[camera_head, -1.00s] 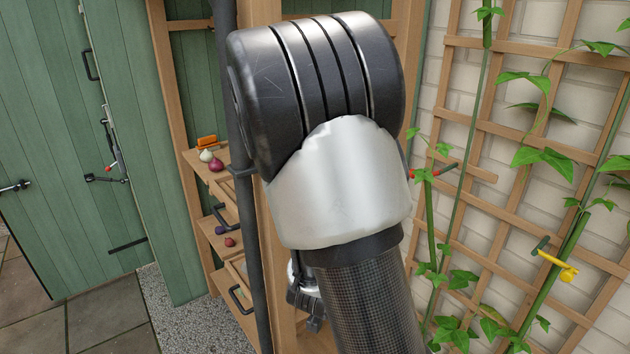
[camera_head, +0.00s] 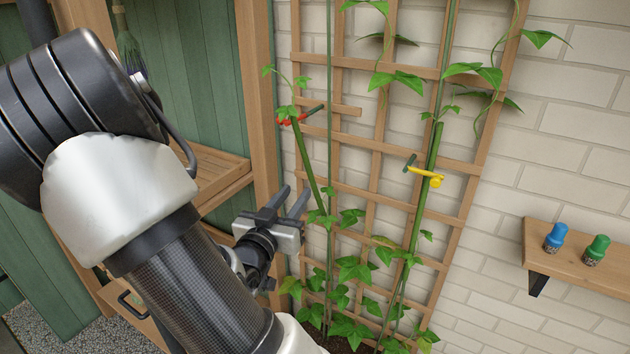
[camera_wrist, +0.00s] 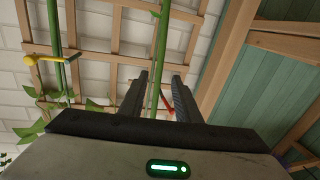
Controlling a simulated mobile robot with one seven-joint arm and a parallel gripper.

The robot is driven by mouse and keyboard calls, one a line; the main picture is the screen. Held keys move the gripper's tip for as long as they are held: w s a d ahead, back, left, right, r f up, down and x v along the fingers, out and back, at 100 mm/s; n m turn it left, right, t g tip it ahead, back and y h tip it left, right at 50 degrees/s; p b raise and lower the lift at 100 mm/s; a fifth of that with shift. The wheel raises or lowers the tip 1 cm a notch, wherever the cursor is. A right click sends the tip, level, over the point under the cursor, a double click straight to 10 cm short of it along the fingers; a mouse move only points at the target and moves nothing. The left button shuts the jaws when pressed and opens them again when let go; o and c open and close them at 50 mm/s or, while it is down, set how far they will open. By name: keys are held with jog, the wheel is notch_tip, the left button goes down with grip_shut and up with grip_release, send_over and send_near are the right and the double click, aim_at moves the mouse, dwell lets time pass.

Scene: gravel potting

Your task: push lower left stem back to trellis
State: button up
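The wooden trellis (camera_head: 382,148) stands against the white brick wall. The left stem (camera_head: 306,165) leans up and left in front of it, with a red clip (camera_head: 291,120) near its top; the clip also shows between the fingers in the wrist view (camera_wrist: 167,103). A second stem (camera_head: 424,185) to the right bears a yellow clip (camera_head: 430,178).
A wooden post (camera_head: 262,110) and shelving stand left of my gripper. Leaves crowd the trellis base.

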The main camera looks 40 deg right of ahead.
aim_at(314, 184)
jog(key=p+x, duration=0.1)
jog(key=x, duration=1.3)
jog(key=shift+w+d, duration=0.1)
jog(key=shift+d, duration=0.15)
grip_shut()
